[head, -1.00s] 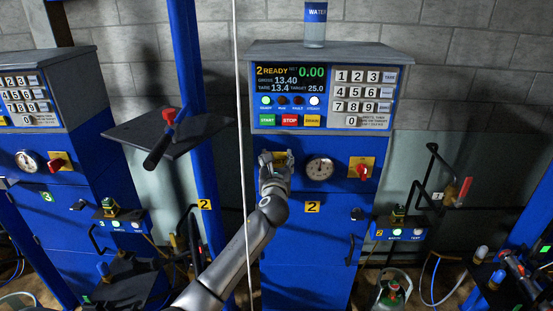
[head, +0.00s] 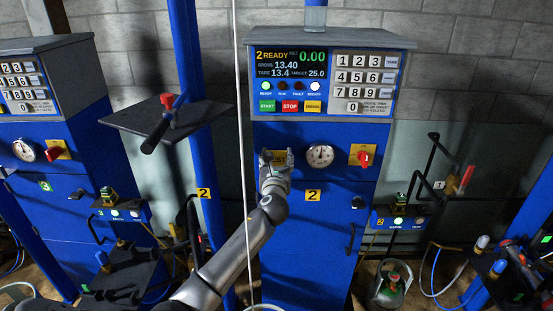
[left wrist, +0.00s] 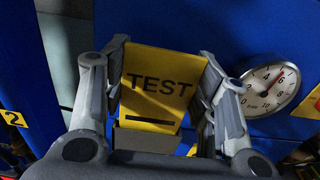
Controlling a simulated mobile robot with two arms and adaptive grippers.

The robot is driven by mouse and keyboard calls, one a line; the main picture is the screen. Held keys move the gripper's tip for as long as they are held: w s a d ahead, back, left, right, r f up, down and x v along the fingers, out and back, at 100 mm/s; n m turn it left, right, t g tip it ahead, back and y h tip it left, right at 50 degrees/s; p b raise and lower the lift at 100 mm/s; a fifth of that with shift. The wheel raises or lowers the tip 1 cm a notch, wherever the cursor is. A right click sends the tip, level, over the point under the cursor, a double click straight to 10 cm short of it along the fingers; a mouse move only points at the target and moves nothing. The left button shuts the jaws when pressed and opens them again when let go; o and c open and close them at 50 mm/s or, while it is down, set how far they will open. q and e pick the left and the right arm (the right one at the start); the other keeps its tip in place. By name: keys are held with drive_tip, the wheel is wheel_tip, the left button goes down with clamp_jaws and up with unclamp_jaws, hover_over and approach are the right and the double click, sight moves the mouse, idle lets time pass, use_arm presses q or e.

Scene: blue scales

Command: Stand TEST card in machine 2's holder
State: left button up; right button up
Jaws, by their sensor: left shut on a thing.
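The yellow TEST card (left wrist: 160,85) stands upright between the fingers of my left gripper (left wrist: 163,88) in the left wrist view, its lettering facing the camera. The gripper is shut on it. A grey box-like edge (left wrist: 145,141) lies just below the card; I cannot tell whether it is the holder or whether the card is inside it. In the head view my left gripper (head: 275,157) is at the blue front of machine 2 (head: 285,233), left of its round gauge (head: 320,156). The gripper covers most of the card and any holder there. My right gripper is not in view.
A red knob (head: 363,158) on a yellow plate sits right of the gauge. Machine 2's display (head: 291,70) shows READY and 0.00. A pale vertical line (head: 243,150) passes beside my left arm. Machine 3 (head: 55,150) and a dark shelf (head: 160,118) stand left.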

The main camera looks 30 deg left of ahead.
use_arm(q)
drive_tip(key=shift+f+b, duration=0.55)
drive_tip(key=shift+f, duration=0.35)
idle(0.3)
drive_tip(key=o, duration=1)
drive_tip(key=shift+o, duration=0.2)
drive_tip(key=v, duration=1.2)
